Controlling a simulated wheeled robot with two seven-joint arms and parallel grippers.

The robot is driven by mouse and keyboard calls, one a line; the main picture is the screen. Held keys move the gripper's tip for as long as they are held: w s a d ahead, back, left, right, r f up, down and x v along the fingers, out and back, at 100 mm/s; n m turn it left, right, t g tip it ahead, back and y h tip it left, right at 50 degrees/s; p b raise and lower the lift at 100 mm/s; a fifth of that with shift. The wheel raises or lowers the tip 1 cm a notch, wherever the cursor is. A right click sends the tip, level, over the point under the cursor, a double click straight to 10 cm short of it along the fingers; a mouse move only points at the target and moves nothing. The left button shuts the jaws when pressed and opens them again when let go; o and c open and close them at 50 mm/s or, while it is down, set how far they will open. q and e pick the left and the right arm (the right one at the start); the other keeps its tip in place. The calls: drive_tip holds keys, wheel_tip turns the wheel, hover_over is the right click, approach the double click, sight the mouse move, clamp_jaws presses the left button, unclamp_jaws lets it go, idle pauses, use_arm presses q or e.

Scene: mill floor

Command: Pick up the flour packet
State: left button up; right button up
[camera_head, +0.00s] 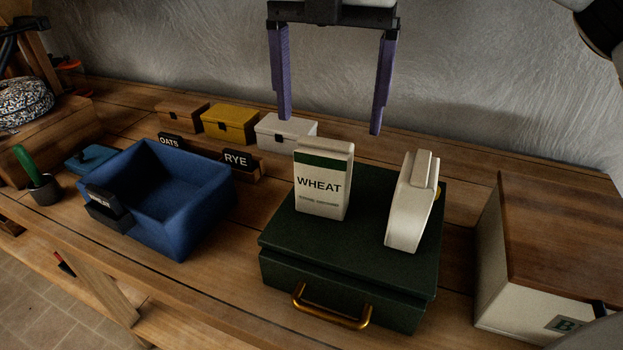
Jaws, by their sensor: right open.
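A white packet with a green band and the word WHEAT, a flour packet by its look (323,180), stands upright on a dark green box (350,275). A second white packet (410,203) stands to its right on the same box, turned so that its label does not show. My right gripper (330,122) hangs in from the top with its two purple fingers wide apart. It is empty and appears above and behind the packets, apart from both. My left gripper does not show.
A blue open bin (205,215) stands left of the green box, with OATS, RYE and WHEAT signs around it. Small brown, yellow (230,124) and white boxes line the back. A wood-topped white box (560,240) stands at right. The green box has a brass handle.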

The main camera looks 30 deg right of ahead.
sight(327, 147)
wheel_tip(327, 147, down, 5)
drive_tip(key=b, duration=0.3)
drive_tip(key=shift+w+r, duration=0.15)
drive_tip(key=shift+r, duration=0.05)
wheel_tip(327, 147, down, 5)
drive_tip(key=shift+r+b, duration=0.1)
drive_tip(key=shift+b, duration=0.35)
drive_tip(key=f, duration=0.5)
drive_tip(key=shift+w+f, duration=0.2)
drive_tip(key=shift+f, duration=0.1)
drive_tip(key=shift+c, duration=0.2)
drive_tip(key=c, duration=1.4)
